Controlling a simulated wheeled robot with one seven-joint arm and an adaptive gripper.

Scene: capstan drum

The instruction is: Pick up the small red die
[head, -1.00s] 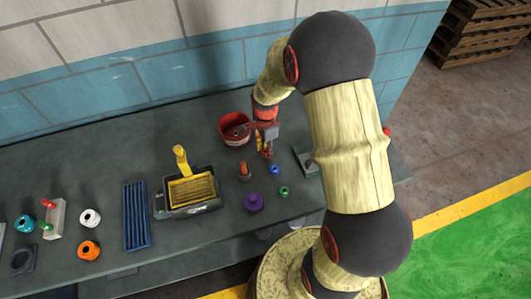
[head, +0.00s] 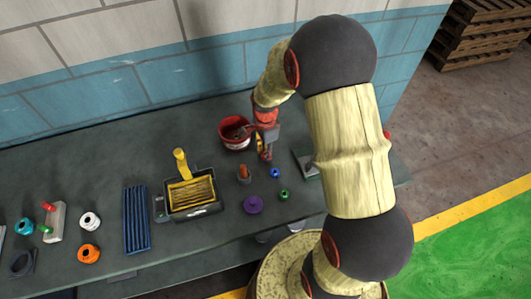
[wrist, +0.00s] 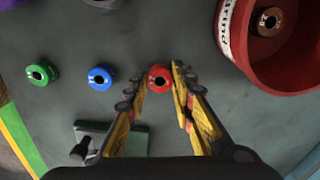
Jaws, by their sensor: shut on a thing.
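The small red die (wrist: 160,78) shows in the wrist view as a rounded red piece with a dark hole in its top. It sits between the two fingertips of my gripper (wrist: 159,76), which is shut on it. In the head view my gripper (head: 265,156) points down at the bench, just right of the red bucket. The die is too small and too covered there to make out clearly. I cannot tell whether it still touches the bench.
A blue die (wrist: 100,77) and a green die (wrist: 37,74) stand left of the fingers in the wrist view. The red bucket (wrist: 229,42), holding a brown piece (wrist: 267,22), is close on the right. A grey block (head: 306,162) and a purple piece (head: 253,204) are nearby.

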